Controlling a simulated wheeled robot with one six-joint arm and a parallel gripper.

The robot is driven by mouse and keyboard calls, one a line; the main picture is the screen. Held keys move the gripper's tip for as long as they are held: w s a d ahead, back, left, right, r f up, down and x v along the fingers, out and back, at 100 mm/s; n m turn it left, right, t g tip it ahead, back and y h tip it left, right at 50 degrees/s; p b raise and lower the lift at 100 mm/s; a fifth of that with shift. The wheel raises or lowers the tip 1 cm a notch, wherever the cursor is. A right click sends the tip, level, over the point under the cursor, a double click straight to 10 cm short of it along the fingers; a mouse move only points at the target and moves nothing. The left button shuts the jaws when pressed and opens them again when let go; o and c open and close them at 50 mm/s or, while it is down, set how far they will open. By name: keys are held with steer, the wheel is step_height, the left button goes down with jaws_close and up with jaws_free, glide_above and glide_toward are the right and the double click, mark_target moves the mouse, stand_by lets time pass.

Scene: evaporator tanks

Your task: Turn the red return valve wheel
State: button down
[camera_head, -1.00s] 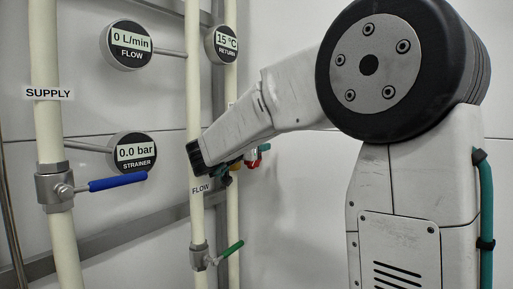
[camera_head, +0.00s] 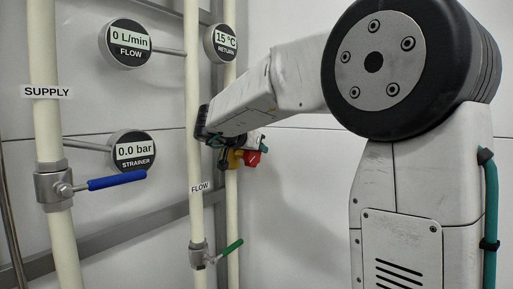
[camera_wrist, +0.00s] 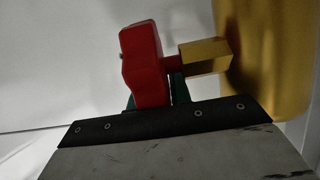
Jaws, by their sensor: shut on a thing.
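The red return valve wheel (camera_head: 252,158) sits on a brass valve body (camera_head: 235,158) on the rear cream pipe. In the wrist view the wheel (camera_wrist: 143,65) looks tilted and is joined to the brass body (camera_wrist: 268,65) by a square brass stem (camera_wrist: 205,57). My gripper (camera_head: 262,147) is shut on the wheel, with a teal finger showing beside it. In the wrist view my gripper (camera_wrist: 153,100) is partly hidden behind the wheel and the dark wrist edge. My forearm covers part of the valve in the head view.
The front FLOW pipe (camera_head: 196,225) with a green-handled valve (camera_head: 230,247) stands close left of the wheel. The SUPPLY pipe (camera_head: 47,130) carries a blue handle (camera_head: 117,180). Gauges read 0 L/min (camera_head: 125,43), 15 °C (camera_head: 222,43) and 0.0 bar (camera_head: 133,151). The wall right of the wheel is clear.

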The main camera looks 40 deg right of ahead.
stand_by(0.3)
steer(key=c, duration=1.3)
jaws_free()
steer(key=v, duration=0.7)
steer(key=shift+s+a+r, duration=0.1)
steer(key=shift+a+r, duration=0.15)
